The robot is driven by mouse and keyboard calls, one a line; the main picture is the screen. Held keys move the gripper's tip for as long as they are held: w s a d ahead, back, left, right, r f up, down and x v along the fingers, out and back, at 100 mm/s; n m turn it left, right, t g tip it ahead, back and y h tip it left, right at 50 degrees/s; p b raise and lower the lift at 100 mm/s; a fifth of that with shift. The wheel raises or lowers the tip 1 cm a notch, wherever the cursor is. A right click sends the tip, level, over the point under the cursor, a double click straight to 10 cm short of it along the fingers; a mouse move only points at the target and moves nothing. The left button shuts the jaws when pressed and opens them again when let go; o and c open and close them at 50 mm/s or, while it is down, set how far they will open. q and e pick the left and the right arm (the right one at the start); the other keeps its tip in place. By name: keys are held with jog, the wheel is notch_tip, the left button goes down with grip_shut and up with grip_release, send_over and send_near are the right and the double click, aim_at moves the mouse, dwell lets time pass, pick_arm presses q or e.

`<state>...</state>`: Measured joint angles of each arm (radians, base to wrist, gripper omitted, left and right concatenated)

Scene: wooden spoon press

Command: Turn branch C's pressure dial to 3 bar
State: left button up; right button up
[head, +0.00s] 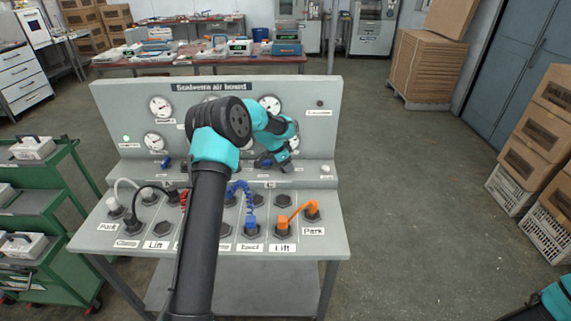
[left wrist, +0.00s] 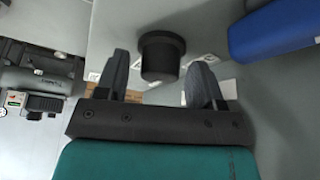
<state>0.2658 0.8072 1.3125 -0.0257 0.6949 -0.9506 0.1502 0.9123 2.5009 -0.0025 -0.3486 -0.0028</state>
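The grey air board (head: 330,120) stands upright behind a sloping panel and carries several round white gauges, one at the upper right (head: 270,104). My left arm reaches across the board's middle, and its gripper (head: 272,160) is at the board's lower right. In the left wrist view the gripper (left wrist: 160,82) is open. A black round knob (left wrist: 162,55) shows between its two fingers, with a gap on each side; no contact is visible. I cannot read the knob's branch letter or setting. My arm hides part of the board. My right gripper is out of view.
A blue handle (left wrist: 272,32) lies close right of the knob. On the sloping panel, a blue coiled hose (head: 240,190) and an orange hose (head: 297,213) join sockets. A green cart (head: 65,215) stands left, stacked boxes (head: 555,150) right.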

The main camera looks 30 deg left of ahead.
pick_arm(q)
jog(key=c, duration=0.8)
jog(key=shift+n, duration=0.4)
jog(key=shift+d+n+t+y, duration=0.1)
jog(key=shift+n+t+y, duration=0.45)
jog(key=shift+n, duration=1.35)
jog(key=shift+d+n+y, duration=0.1)
jog(key=shift+n+y, duration=1.05)
jog(key=shift+n, duration=1.15)
jog(key=n, duration=0.2)
jog(key=n+y, duration=0.1)
jog(key=n, duration=0.1)
jog(key=shift+g+y, duration=0.3)
jog(key=shift+g, duration=0.05)
jog(key=shift+d+n+g+y, duration=0.1)
jog(key=shift+n+g+y, duration=0.25)
jog(key=shift+n, duration=0.85)
jog(key=shift+n+g+y, duration=0.25)
jog(key=shift+n+g, duration=0.1)
jog(key=shift+n, duration=0.85)
